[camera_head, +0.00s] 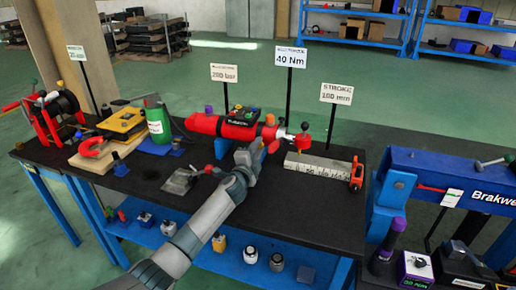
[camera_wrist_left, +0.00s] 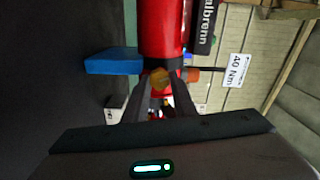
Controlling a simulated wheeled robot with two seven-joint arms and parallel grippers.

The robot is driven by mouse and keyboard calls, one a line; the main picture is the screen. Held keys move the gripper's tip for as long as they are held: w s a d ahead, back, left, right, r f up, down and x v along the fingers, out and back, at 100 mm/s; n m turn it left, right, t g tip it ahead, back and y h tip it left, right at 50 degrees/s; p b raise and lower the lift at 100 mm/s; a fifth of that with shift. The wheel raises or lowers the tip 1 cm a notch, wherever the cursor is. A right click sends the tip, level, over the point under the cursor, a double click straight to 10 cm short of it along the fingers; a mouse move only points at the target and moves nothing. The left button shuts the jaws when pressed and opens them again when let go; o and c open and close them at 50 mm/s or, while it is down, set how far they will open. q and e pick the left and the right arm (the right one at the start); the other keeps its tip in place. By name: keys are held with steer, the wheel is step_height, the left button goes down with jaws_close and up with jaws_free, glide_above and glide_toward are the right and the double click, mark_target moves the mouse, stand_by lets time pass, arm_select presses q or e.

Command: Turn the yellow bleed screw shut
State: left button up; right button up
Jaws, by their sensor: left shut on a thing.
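The red cylinder (camera_head: 203,124) lies across blue supports on the black bench. It also fills the top middle of the left wrist view (camera_wrist_left: 161,28). My left gripper (camera_head: 250,150) reaches up to the near side of the cylinder. My right gripper is not in view.
A "40 Nm" sign (camera_head: 290,57) stands behind the cylinder, with a "100 mm" sign (camera_head: 336,94) to its right. A grey ruler block (camera_head: 318,168) lies to the right. A green bottle (camera_head: 158,122) stands to the left. The bench's front right is clear.

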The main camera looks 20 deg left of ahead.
arm_select(q)
steer(key=shift+f+m, duration=0.15)
steer(key=shift+m, duration=2.45)
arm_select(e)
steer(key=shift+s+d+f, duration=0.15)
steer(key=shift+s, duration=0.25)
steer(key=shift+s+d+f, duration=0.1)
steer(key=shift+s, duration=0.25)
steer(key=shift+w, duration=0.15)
arm_select(q)
steer(key=o, duration=1)
steer(key=shift+o, duration=0.2)
steer(key=shift+s, duration=0.1)
